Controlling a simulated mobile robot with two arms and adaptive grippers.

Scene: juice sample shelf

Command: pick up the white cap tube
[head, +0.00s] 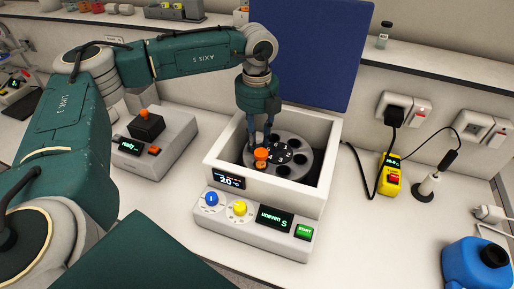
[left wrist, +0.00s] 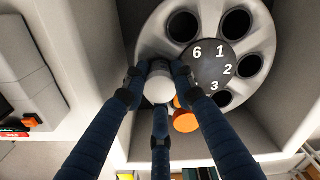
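The white cap tube (left wrist: 160,88) stands in the rotor (head: 301,143) of the open centrifuge. In the head view, my left gripper (head: 260,141) is over the left part of the rotor, and I cannot make out the white cap. An orange cap tube (head: 261,156) is close beside the fingers. My right gripper is not in view.
The centrifuge's raised wall (head: 222,148) surrounds the rotor, and its blue lid (head: 312,45) stands open behind. A grey device (head: 156,146) is to the left. A yellow meter (head: 389,174) and a blue jug (head: 478,265) are to the right. Several rotor holes are empty.

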